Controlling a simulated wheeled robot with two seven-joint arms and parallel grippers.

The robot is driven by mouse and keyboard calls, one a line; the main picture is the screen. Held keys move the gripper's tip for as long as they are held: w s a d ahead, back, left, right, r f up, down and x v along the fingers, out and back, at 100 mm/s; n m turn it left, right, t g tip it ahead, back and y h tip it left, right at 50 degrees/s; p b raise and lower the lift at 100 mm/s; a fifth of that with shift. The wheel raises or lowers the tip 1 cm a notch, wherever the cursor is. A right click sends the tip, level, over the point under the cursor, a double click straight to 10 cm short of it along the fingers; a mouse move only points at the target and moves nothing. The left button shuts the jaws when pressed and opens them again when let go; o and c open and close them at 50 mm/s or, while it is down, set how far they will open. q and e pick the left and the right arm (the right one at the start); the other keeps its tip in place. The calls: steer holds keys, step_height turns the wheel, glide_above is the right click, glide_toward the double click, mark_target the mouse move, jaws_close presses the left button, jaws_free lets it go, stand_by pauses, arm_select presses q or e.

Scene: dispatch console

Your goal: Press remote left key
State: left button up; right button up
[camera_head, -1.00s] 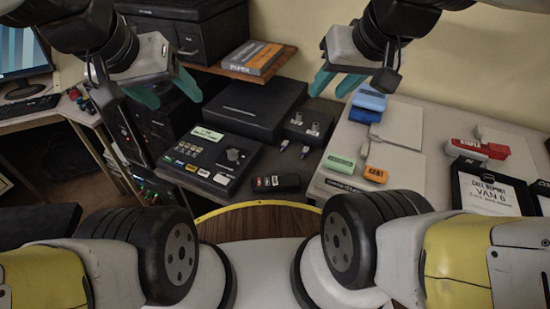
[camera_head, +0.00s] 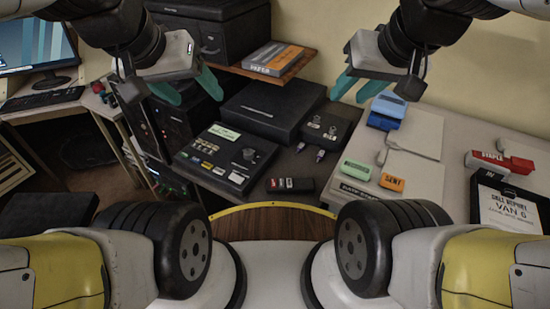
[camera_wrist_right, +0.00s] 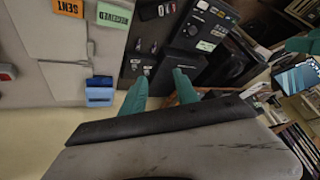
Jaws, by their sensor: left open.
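The remote (camera_head: 290,185) is a small black bar with red and white keys. It lies on the dark desk in front of the console, and also shows at the top of the right wrist view (camera_wrist_right: 157,10). My left gripper (camera_head: 188,88) is open and empty, raised at the upper left, with its teal fingers spread. My right gripper (camera_head: 357,88) is open and empty, raised at the upper right, well away from the remote; its spread fingers also show in the right wrist view (camera_wrist_right: 160,92). Neither gripper touches anything.
A button console (camera_head: 226,158) stands left of the remote, with a black box (camera_head: 270,108) and a knob unit (camera_head: 325,130) behind. Green (camera_head: 356,170) and orange (camera_head: 392,182) stamp blocks lie to the right. A wooden shelf (camera_head: 285,72) holds a paper box. Bare desk surrounds the remote.

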stand_by(0.3)
jaws_close()
stand_by(1.6)
